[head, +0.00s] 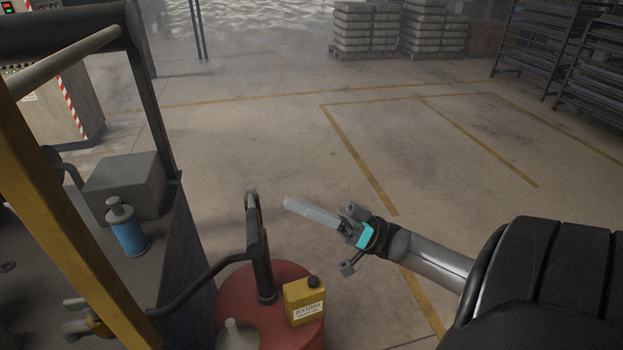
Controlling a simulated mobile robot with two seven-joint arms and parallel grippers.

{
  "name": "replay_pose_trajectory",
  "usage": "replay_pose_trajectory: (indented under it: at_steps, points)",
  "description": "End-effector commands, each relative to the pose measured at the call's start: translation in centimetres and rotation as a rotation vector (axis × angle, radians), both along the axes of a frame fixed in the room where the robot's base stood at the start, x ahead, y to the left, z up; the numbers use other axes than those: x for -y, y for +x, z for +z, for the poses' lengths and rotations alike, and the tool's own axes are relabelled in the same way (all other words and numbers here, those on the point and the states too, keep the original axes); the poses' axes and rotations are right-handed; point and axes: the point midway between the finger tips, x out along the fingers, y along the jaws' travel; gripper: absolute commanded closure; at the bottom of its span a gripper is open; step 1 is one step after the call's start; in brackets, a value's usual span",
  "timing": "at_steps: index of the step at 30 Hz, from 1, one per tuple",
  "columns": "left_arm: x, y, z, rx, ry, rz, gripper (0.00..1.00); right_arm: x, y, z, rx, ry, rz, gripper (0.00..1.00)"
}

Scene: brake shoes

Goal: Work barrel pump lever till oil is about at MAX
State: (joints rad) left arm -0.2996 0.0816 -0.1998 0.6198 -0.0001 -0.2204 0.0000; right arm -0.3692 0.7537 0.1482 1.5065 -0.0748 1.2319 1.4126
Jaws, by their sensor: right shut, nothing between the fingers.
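A red barrel (283,277) stands at the bottom centre with a dark pump (264,270) upright on its top. The pump's lever (252,208) appears to rise beside the pump's upper end, seen nearly end-on. A dark hose (200,284) runs from the pump left to the machine. My right gripper (290,203) is shut and empty, its pale fingers pointing left toward the lever. In the picture a gap lies between fingertips and lever; I cannot judge their depth. No oil level or MAX mark is readable. My left gripper is not in view.
A yellow can (304,301) with a black cap and a grey funnel-like piece (237,336) sit on the barrel top. The floor beyond the barrel is clear.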

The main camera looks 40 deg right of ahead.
Motion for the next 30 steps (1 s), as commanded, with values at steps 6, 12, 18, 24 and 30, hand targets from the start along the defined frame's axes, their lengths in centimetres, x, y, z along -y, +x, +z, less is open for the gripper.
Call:
replay_pose_trajectory:
  at_steps: [6,12,18,24,30]
  points:
    - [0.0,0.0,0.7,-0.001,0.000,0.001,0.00,-3.1,2.9,2.5,0.004,0.002,0.002,1.00]
    - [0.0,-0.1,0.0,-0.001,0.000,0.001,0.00,-4.4,2.8,0.1,-0.002,0.003,-0.002,1.00]
    - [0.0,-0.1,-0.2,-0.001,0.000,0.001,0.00,-4.9,2.5,-1.0,-0.001,0.001,-0.001,1.00]
    - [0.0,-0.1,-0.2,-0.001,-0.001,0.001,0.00,-4.9,2.5,-1.1,-0.001,0.001,0.000,1.00]
    - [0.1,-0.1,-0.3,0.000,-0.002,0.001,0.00,-4.9,2.5,-1.2,0.001,-0.001,0.000,1.00]
